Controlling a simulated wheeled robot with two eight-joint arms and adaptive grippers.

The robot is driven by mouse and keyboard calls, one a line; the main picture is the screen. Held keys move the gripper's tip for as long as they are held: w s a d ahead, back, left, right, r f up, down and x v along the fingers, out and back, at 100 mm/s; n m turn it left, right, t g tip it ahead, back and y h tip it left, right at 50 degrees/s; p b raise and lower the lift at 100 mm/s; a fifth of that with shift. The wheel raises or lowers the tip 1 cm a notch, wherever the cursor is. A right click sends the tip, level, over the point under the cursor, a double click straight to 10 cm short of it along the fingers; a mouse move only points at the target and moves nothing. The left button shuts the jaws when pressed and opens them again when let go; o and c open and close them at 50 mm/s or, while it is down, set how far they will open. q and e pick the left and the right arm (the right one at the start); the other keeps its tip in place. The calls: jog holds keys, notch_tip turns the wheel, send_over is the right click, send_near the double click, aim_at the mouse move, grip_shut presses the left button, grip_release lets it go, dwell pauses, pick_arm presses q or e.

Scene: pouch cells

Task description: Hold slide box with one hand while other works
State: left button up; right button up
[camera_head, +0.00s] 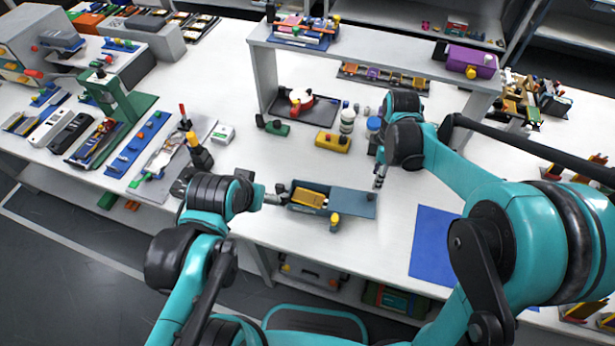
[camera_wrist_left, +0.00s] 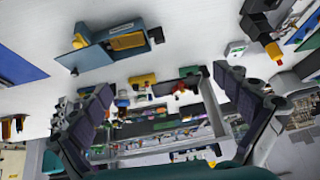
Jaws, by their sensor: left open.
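The slide box (camera_head: 357,204) is a blue-grey tray with a yellow insert (camera_head: 309,198) in its left part. It lies near the front edge of the white table. It also shows at the upper left of the left wrist view (camera_wrist_left: 93,56). My left gripper (camera_head: 274,195) is at the box's left end; whether it touches is unclear. In the left wrist view its two dark fingers (camera_wrist_left: 163,80) are wide apart with nothing held between them. My right gripper (camera_head: 380,178) points down by the box's right back corner. Its fingers are too small to judge.
A blue mat (camera_head: 435,247) lies to the right. Behind the box are a yellow block (camera_head: 333,142), a green block (camera_head: 274,127) and a white jar (camera_head: 347,121), under a raised shelf (camera_head: 375,48). Dark tools with yellow tops (camera_head: 198,152) stand left of my left gripper.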

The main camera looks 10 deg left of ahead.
pick_arm(q)
jog(key=w+d+f+m+g, duration=0.1)
jog(key=w+m+g, duration=0.1)
jog(key=w+m, duration=0.25)
jog(key=m+g, duration=0.4)
jog(key=m, duration=0.9)
send_over(297, 194)
notch_tip(297, 194, down, 14)
jog(key=shift+s+f, duration=0.1)
jog(key=shift+f, duration=0.1)
jog(key=shift+f+g, duration=0.3)
jog(key=shift+f, duration=4)
jog(key=c, duration=1.3)
